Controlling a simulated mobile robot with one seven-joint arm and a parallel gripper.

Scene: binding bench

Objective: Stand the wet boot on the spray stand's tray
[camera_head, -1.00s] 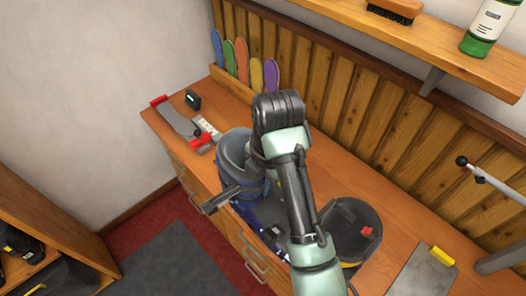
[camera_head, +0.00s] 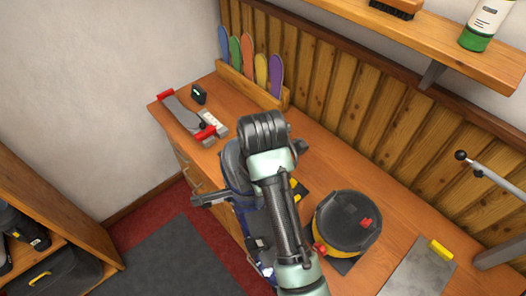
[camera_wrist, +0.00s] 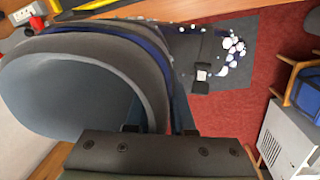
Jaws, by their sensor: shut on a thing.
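The wet boot (camera_head: 237,165) is dark grey and blue, partly hidden behind my arm in the head view. It is held near the bench's front edge. In the wrist view its wide grey cuff (camera_wrist: 75,75) fills the left, with a blue lining edge and a buckled part with white droplets beyond. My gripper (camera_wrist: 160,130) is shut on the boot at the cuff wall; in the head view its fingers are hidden. I cannot identify the spray stand or its tray with certainty.
A round black-and-yellow device (camera_head: 346,222) with a red part sits on the bench. A grey plate with a yellow clip (camera_head: 441,249) lies right of it. Clamps, a small black device (camera_head: 199,94) and a rack of coloured insoles (camera_head: 248,52) are at the far left. A ball-ended pole (camera_head: 488,172) is at right.

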